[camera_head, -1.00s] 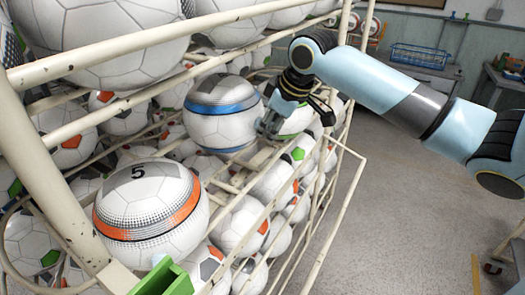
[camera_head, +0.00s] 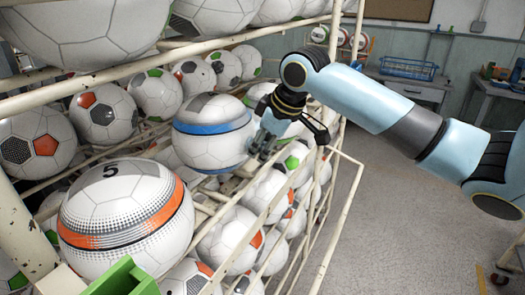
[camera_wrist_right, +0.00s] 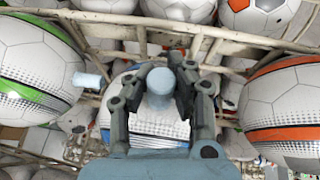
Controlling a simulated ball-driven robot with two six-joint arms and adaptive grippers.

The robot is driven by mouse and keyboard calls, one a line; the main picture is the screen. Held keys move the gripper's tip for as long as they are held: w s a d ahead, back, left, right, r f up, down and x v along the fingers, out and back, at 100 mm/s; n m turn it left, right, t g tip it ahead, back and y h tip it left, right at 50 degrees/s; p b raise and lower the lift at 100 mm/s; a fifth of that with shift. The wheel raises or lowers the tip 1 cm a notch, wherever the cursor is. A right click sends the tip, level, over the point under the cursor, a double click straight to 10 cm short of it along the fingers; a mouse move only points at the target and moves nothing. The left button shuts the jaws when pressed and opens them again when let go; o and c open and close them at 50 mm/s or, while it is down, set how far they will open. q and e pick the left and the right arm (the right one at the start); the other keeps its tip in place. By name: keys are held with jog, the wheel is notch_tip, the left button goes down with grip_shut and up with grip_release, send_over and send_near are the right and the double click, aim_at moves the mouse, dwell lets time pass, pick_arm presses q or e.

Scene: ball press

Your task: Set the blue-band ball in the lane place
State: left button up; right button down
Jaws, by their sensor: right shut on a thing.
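The blue-band ball (camera_head: 212,140), white with a blue stripe and a grey patch on top, rests on the rack rails in the head view. It sits between the orange-band ball (camera_head: 125,225) and a green-marked ball (camera_head: 293,156). My right gripper (camera_head: 266,145) is at its right side. In the wrist view my right gripper (camera_wrist_right: 165,85) is shut on a pale blue peg (camera_wrist_right: 159,83), with a white ball (camera_wrist_right: 120,82) behind it. I cannot tell whether the fingers touch this ball. I cannot make out the lane place clearly. My left gripper is out of view.
Cream rack rails (camera_head: 180,52) run above and below the balls. Several balls fill the tiers around. A green block (camera_head: 124,279) is at the front. A second pale peg (camera_wrist_right: 90,80) shows in the wrist view. The floor (camera_head: 390,220) at right is clear.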

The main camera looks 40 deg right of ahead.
jog(key=shift+f, duration=0.2)
jog(key=c, duration=1.2)
grip_release()
jog(key=shift+r, duration=0.35)
jog(key=v, duration=1.1)
jog(key=shift+s+r, duration=0.25)
